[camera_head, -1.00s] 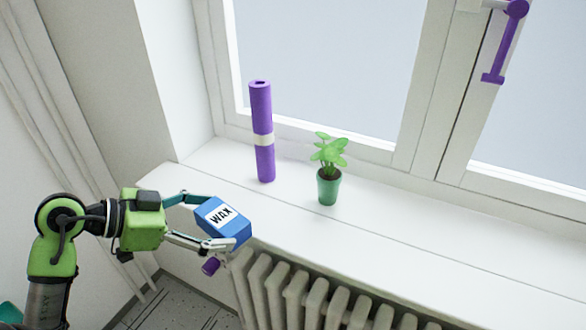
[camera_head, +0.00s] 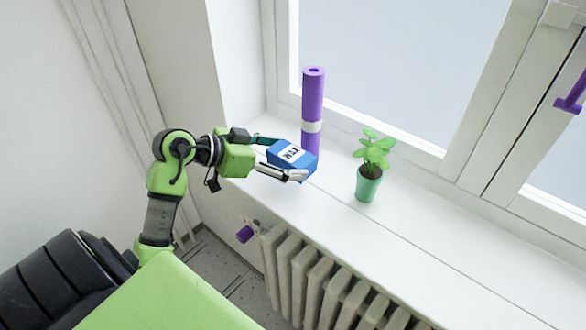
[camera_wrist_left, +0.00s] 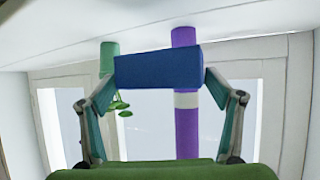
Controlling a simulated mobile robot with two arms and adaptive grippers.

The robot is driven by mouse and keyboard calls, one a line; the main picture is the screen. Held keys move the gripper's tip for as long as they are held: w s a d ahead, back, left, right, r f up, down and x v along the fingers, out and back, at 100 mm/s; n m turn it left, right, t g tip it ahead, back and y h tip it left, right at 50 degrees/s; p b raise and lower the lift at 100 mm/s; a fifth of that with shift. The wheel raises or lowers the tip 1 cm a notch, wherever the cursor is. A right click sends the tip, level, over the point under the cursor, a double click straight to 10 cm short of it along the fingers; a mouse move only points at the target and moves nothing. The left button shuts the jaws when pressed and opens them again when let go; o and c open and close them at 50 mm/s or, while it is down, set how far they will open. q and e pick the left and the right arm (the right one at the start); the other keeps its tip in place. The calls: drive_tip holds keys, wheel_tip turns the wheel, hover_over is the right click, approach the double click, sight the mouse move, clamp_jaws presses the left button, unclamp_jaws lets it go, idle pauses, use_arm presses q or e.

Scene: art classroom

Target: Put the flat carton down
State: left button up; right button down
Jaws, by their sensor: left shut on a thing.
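The flat carton (camera_head: 290,157) is blue with a white label reading WAX. My left gripper (camera_head: 291,161) is shut on it, with one finger on each side. In the head view the carton is over the left part of the white windowsill (camera_head: 420,245), in front of the purple roll. I cannot tell whether it touches the sill. In the left wrist view the carton (camera_wrist_left: 158,67) spans between the two fingertips, close to the sill surface (camera_wrist_left: 140,25), which appears upside down at the top. My right gripper is not in view.
An upright purple roll (camera_head: 313,110) with a pale band stands just behind the carton. A green potted plant (camera_head: 369,184) stands to the right. A radiator (camera_head: 310,280) is below the sill. The sill right of the plant is clear.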

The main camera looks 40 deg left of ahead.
use_arm(q)
drive_tip(key=shift+w+d+f, duration=0.15)
drive_tip(key=shift+w+f, duration=0.25)
drive_tip(key=shift+f, duration=0.1)
drive_tip(key=shift+w+d+f, duration=0.15)
drive_tip(key=shift+w+f, duration=0.25)
drive_tip(key=shift+f, duration=0.1)
drive_tip(key=f, duration=0.3)
drive_tip(key=shift+w+d+f, duration=0.1)
drive_tip(key=shift+w+f, duration=0.1)
drive_tip(key=shift+f, duration=0.05)
drive_tip(key=o, duration=0.8)
drive_tip(key=shift+f+p, duration=0.15)
drive_tip(key=shift+p, duration=0.15)
drive_tip(key=o, duration=0.4)
